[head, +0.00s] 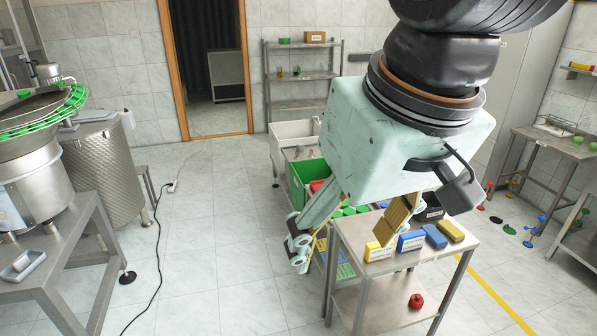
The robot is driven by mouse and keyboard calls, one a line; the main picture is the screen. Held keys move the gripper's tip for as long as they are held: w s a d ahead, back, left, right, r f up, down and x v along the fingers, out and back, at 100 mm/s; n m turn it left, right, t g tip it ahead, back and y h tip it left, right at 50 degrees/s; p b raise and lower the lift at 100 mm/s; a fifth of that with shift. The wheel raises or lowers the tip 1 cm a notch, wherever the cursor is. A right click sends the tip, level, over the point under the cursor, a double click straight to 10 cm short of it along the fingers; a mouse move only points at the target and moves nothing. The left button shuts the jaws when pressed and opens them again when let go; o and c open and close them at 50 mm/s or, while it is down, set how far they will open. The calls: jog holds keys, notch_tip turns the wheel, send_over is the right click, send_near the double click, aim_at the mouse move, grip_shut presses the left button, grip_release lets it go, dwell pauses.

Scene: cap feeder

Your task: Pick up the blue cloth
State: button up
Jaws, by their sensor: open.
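My gripper (343,248) hangs from the pale green wrist housing, its two fingers spread wide and empty. The left finger is beside the left edge of a small steel table (350,262); the right finger is over its top. A folded blue piece that looks like the blue cloth (434,236) lies on the table, right of the right finger. A second blue piece with a white label (410,242) is at the front edge, close to the right finger. I cannot tell for certain which blue piece is the cloth. The gripper hides part of the tabletop.
A labelled yellow piece (378,252) and another yellow piece (451,231) flank the blue ones. A dark bin (431,213) is behind. A red object (416,301) sits on the lower shelf. A green crate (303,178) stands behind left. The floor at left centre is mostly clear.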

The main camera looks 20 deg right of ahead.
jog(key=w+d+f+m+g, duration=0.15)
jog(key=w+d+m, duration=0.65)
jog(key=w+d, duration=1.4)
jog(key=m+g, duration=0.2)
jog(key=m, duration=0.9)
send_over(435, 233)
notch_tip(435, 233, down, 32)
jog(key=shift+p, duration=0.4)
jog(key=shift+f+b, duration=0.45)
jog(key=shift+f, duration=3.8)
